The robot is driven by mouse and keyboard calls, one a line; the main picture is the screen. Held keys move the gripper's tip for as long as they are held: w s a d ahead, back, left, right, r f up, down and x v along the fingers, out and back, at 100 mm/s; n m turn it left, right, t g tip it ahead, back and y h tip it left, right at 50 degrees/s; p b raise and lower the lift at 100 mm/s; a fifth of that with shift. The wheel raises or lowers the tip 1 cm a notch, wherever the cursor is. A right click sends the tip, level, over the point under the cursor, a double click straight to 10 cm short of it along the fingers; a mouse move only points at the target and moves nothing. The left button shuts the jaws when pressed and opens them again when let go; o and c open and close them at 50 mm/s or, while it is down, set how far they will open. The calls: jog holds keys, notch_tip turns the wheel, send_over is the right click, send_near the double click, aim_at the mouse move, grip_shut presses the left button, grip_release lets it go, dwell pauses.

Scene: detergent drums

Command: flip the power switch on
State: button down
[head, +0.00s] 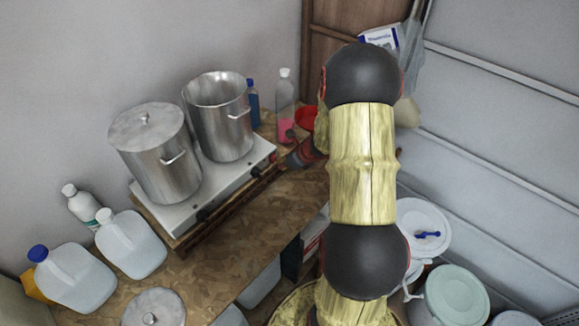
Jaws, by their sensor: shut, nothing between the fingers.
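The white double hot plate (176,217) sits on the wooden counter in the head view, with dark knobs (205,213) along its front edge. I cannot make out a power switch for certain. A small reddish spot shows at the plate's right end, close to my gripper (291,160). My gripper is small and dark here, partly hidden behind my arm, and it points left toward that end of the plate. It is shut with nothing in it. I cannot tell whether it touches the plate.
A lidded steel pot (155,150) and an open steel pot (219,115) stand on the plate. Bottles stand behind its right end, including a pink-filled one (285,95). White jugs (75,280) stand at left. Bare counter (235,225) lies in front. White drums (455,295) stand at lower right.

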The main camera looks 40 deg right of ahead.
jog(key=shift+w, duration=0.4)
jog(key=shift+w+f+b, duration=0.15)
jog(key=shift+w+b, duration=0.15)
jog(key=shift+b, duration=0.05)
jog(key=shift+r+p, duration=0.65)
jog(key=shift+r, duration=0.15)
